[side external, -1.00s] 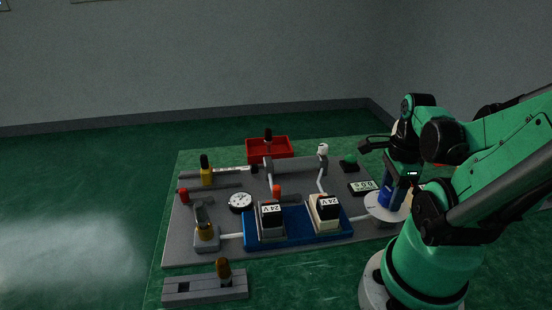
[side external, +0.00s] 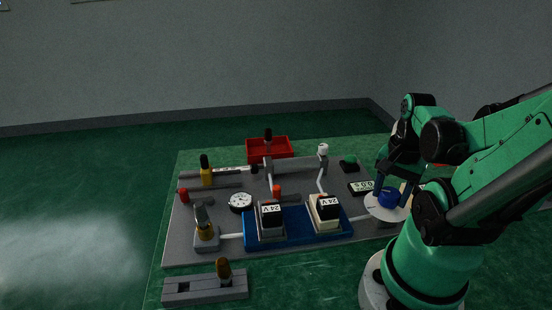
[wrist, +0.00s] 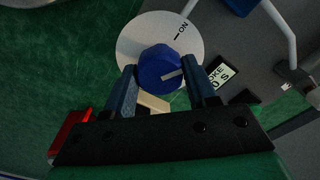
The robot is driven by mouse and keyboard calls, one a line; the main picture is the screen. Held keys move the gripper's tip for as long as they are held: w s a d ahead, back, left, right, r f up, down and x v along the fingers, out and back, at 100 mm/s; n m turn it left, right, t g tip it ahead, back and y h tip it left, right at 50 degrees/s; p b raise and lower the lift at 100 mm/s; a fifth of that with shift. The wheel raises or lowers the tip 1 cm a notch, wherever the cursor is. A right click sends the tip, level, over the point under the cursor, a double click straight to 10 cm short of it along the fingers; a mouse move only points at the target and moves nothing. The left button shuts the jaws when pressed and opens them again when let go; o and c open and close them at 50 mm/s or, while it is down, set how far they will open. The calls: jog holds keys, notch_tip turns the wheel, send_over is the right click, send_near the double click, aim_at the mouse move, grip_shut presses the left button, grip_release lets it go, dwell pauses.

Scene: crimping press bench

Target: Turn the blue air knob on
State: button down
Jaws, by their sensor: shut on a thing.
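The blue air knob (wrist: 160,69) sits on a round white dial plate (wrist: 133,32) with a black ON mark near its edge. In the wrist view the pale pointer line on the knob slants to the right and a little up, away from the ON mark. My gripper (wrist: 159,70) has one finger on each side of the knob and is shut on it. In the side view the knob (side external: 388,197) and dial plate (side external: 376,208) are at the right end of the bench board, with my gripper (side external: 390,186) above; its fingers partly hide the knob.
A stroke display (side external: 360,187) and a green button (side external: 349,161) are beside the dial. Two 24 V blocks stand on a blue base (side external: 292,236) to the left. A red tray (side external: 268,148) is at the back, and a round gauge (side external: 240,201) is farther left.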

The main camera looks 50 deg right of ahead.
aim_at(391, 192)
jog(key=n, duration=0.6)
dwell(0.7)
jog(key=shift+c, duration=1.4)
grip_release()
jog(key=shift+r, duration=2.8)
